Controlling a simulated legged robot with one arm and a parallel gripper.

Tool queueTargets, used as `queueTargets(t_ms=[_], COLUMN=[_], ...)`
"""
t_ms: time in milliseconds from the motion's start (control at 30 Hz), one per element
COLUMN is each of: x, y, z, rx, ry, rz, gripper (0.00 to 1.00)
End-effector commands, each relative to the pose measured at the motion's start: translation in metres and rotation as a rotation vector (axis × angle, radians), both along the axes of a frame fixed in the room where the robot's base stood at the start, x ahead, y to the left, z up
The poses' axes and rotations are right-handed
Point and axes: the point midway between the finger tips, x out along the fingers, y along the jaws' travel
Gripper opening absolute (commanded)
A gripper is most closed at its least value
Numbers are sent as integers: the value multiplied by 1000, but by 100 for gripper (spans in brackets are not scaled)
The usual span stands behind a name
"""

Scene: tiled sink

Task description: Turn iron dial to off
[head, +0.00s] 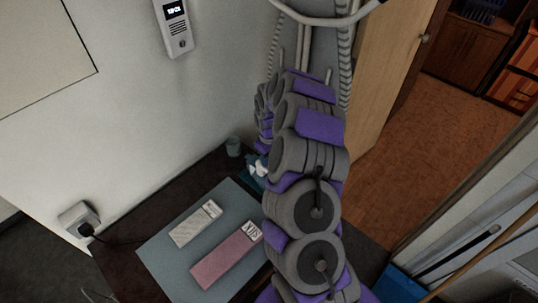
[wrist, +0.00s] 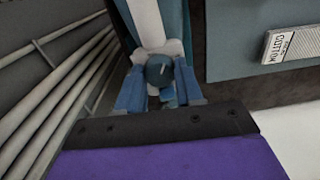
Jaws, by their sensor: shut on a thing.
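The iron (wrist: 147,18), white and blue-teal, shows at the top middle of the wrist view. Its round dark blue dial (wrist: 159,68) lies between the two blue fingers of my gripper (wrist: 160,84). The fingers are shut on the dial, one on each side. Any mark on the dial is too small to read. In the head view a bit of the iron (head: 258,168) shows white and teal beside my purple and grey arm. The arm hides the rest of it and my gripper there.
A blue-grey mat (head: 160,250) on the dark table bears a white label box (head: 195,223) and a pink box (head: 226,256). A cup (head: 233,146) stands by the wall. A plug sits in a wall socket (head: 79,219). Pale rails (wrist: 55,85) run close on the wrist view's left.

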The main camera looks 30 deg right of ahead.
Motion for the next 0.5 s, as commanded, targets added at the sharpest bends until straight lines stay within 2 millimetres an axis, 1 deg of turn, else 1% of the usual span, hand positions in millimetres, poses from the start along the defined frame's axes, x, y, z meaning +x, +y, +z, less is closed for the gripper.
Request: queueTargets(t_ms=[100,333,367,500], x=[0,0,0,0], y=[0,0,0,0], z=[0,0,0,0], rx=[0,0,0,0], ry=[0,-2,-2,-2], rz=[26,26,26,26], gripper=[6,6,38,51])
